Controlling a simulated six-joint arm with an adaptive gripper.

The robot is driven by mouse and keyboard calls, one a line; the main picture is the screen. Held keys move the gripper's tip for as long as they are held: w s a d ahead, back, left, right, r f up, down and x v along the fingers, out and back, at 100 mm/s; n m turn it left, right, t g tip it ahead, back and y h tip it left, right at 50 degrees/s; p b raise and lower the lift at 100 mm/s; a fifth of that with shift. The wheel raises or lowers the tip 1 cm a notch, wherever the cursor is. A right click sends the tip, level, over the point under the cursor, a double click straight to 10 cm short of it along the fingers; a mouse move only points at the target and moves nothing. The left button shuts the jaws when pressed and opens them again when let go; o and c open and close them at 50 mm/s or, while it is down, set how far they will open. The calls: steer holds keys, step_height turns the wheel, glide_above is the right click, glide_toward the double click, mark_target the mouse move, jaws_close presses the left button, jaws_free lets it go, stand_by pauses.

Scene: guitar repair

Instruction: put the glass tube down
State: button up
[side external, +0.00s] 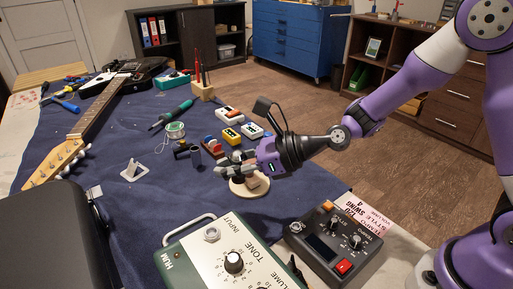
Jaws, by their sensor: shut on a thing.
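My gripper (221,171) reaches in from the right, low over the blue cloth, with its fingers pointing left. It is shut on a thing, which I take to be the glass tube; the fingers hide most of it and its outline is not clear. A round pale wooden stand (250,188) is just below and to the right of the fingers, partly covered by my gripper. I cannot tell whether the held thing touches anything.
A green amplifier box (232,262) and a black pedal (330,245) stand in front. Small pedals (231,136) and a solder spool (175,131) lie behind. Bare cloth (165,205) lies left of my gripper.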

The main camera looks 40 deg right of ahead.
steer(key=w+a+n+g+y, duration=0.1)
steer(key=a, duration=0.2)
steer(key=w+a+n+g+y, duration=0.1)
steer(key=a, duration=0.3)
steer(key=w+a+n+g, duration=0.1)
steer(key=a+n+g, duration=0.1)
steer(key=a, duration=0.2)
steer(key=shift+w+a+r+y, duration=0.1)
steer(key=shift+a+r+y, duration=0.1)
steer(key=shift+r+y, duration=0.2)
jaws_close()
steer(key=f, duration=0.9)
steer(key=shift+a, duration=0.3)
steer(key=shift+f, duration=0.5)
steer(key=o, duration=0.9)
jaws_free()
steer(key=shift+f, duration=0.1)
